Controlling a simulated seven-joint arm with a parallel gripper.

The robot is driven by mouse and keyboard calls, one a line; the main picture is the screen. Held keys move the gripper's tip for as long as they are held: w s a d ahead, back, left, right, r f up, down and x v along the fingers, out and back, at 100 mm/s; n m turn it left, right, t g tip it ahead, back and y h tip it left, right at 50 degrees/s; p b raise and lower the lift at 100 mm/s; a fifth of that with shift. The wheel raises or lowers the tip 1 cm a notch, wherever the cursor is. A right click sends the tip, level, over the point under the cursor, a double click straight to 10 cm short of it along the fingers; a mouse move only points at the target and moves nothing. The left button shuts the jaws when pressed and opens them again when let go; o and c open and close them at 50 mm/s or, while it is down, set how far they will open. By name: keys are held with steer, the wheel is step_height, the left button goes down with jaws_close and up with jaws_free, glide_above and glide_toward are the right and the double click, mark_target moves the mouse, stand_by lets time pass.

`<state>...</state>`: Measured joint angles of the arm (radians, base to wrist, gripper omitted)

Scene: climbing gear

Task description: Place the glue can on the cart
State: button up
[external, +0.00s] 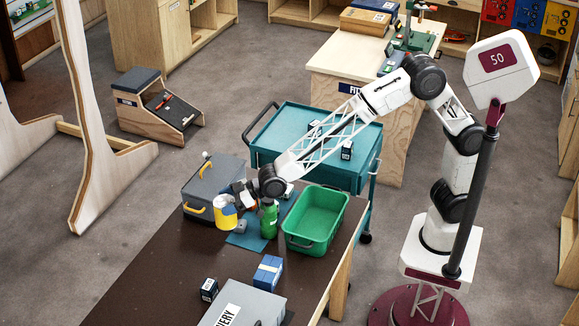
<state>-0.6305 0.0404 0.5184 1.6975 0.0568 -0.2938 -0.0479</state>
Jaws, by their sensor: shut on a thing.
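The glue can seems to be the yellow and white can (226,215) at the left of the dark table, in front of the grey toolbox. My gripper (239,199) reaches down beside it and is shut on it; the fingers are small and partly hidden, and I cannot tell whether the can touches the table. The teal cart (290,118) stands behind the table, with a flat top, a raised rim and a black handle at its left.
Close to my gripper are a green bottle (269,221), an empty green bin (313,222) and the grey toolbox (208,178). A blue box (268,272), a small dark box (209,290) and a grey case (243,304) lie nearer. The cart's left top is mostly clear.

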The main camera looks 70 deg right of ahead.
steer(key=w+d+m+t+h, duration=0.1)
steer(key=w+d+m+h, duration=0.3)
steer(key=d, duration=1.2)
steer(key=w+d+m+t+h, duration=0.15)
steer(key=w+d, duration=0.45)
steer(key=d, duration=1)
steer(key=w+d+m+h, duration=0.25)
steer(key=w+d, duration=0.25)
steer(key=d, duration=1.1)
steer(key=s+d+m+g+h, duration=0.1)
steer(key=s+d+m+h, duration=0.3)
steer(key=d, duration=1.2)
steer(key=s+d+m+g+h, duration=0.15)
steer(key=s+d, duration=0.45)
steer(key=d, duration=1)
steer(key=s+d+m+g+h, duration=0.1)
steer(key=s+d+m+h, duration=0.25)
steer(key=d, duration=1.15)
steer(key=shift+n, duration=0.5)
steer(key=f, duration=0.3)
steer(key=s+f, duration=0.1)
steer(key=f, duration=0.1)
steer(key=shift+d, duration=0.25)
step_height(320, 180, down, 6)
